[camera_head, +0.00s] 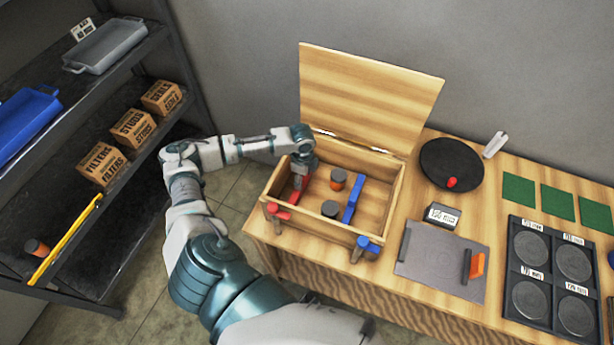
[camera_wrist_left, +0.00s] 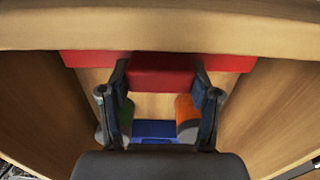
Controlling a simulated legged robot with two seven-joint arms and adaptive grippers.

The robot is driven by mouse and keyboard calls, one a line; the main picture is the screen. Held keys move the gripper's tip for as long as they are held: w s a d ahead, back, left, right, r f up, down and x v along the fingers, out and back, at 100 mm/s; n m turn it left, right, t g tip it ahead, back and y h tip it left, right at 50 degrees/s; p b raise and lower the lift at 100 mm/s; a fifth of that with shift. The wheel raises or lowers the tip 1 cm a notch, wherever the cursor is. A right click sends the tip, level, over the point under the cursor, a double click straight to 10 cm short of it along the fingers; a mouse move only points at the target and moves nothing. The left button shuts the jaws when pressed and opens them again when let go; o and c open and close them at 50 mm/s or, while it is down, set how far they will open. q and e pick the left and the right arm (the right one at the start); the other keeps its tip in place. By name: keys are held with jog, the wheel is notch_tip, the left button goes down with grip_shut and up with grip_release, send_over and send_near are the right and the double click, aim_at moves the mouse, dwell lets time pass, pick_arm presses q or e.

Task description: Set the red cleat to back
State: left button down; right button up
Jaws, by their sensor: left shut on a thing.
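My left gripper (camera_head: 301,184) reaches down into the open wooden box (camera_head: 384,212) at its left side. In the left wrist view it (camera_wrist_left: 160,95) is shut on the raised middle of a red bar, which I take as the red cleat (camera_wrist_left: 165,68). The bar lies along a box wall; the gripper partly covers the red cleat (camera_head: 305,182) in the head view. A second red piece (camera_head: 276,211) sits on a short post at the box's front left corner. My right gripper is not in view.
A blue bar (camera_head: 353,200) and two small round-topped objects, one orange (camera_head: 338,177) and one dark (camera_head: 329,209), are in the box. A blue piece (camera_head: 368,243) is at the front right corner. The raised lid (camera_head: 366,95) stands behind. A grey plate (camera_head: 436,262) lies right of the box.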

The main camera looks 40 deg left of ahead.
pick_arm(q)
jog(key=shift+s+a+f+p, duration=0.1)
jog(key=shift+s+a+p, duration=0.25)
jog(key=shift+a, duration=0.25)
jog(key=shift+a+f, duration=0.1)
jog(key=shift+f, duration=0.05)
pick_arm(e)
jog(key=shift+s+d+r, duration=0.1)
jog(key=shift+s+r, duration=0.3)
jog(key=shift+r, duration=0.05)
pick_arm(q)
jog(key=shift+c, duration=1.9)
grip_release()
jog(key=shift+o, duration=0.7)
jog(key=shift+w+a, duration=0.15)
notch_tip(320, 180, up, 12)
jog(key=shift+w+a+f, duration=0.1)
